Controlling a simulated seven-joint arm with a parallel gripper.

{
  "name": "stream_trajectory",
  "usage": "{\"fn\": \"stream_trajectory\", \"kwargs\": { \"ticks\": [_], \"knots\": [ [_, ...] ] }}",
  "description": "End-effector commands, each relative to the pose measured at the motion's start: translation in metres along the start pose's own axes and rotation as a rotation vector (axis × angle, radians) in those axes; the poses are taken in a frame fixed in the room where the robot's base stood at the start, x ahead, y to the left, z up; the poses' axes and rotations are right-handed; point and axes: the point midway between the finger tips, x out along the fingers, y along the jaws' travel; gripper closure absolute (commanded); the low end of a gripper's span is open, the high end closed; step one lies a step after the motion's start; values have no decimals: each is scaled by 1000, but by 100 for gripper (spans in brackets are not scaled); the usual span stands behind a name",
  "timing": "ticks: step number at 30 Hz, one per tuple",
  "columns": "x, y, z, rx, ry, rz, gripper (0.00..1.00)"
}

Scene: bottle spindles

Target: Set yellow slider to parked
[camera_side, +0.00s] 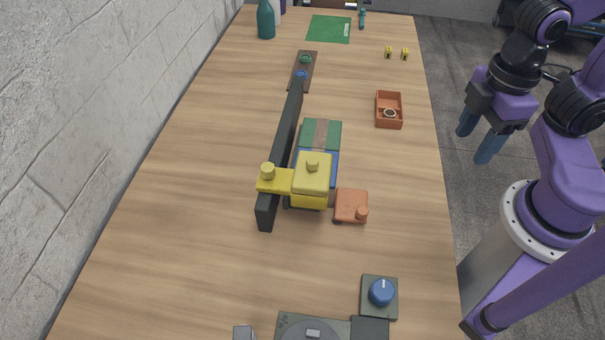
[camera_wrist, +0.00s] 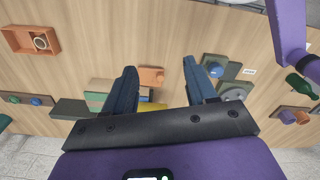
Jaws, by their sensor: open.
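The yellow slider (camera_side: 312,178) is a yellow block with a round knob on top, in the middle of the table in the side view. A yellow arm with a second knob (camera_side: 268,175) reaches left from it across a long dark rail (camera_side: 283,145), near the rail's front end. My gripper (camera_side: 475,142) is open and empty, off the table's right edge and well apart from the slider. In the wrist view the open fingers (camera_wrist: 160,68) frame an orange piece, and a bit of yellow (camera_wrist: 152,107) shows below it, mostly hidden by the gripper. No parked marking is readable.
A green and blue block (camera_side: 320,135) adjoins the slider's far side. An orange piece with a peg (camera_side: 350,205) sits right of it. An orange tray (camera_side: 389,124) holds a ring. A blue dial (camera_side: 381,292) is in front.

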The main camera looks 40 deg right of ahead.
Motion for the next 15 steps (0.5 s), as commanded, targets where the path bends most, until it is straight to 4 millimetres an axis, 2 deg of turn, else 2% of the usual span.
{"fn": "stream_trajectory", "kwargs": {
  "ticks": [10,13,15],
  "knots": [
    [0,0,-1,1,0,0,43],
    [-3,3,-12,5,-1,0,43],
    [-7,8,-28,11,-2,0,43]
  ]
}}
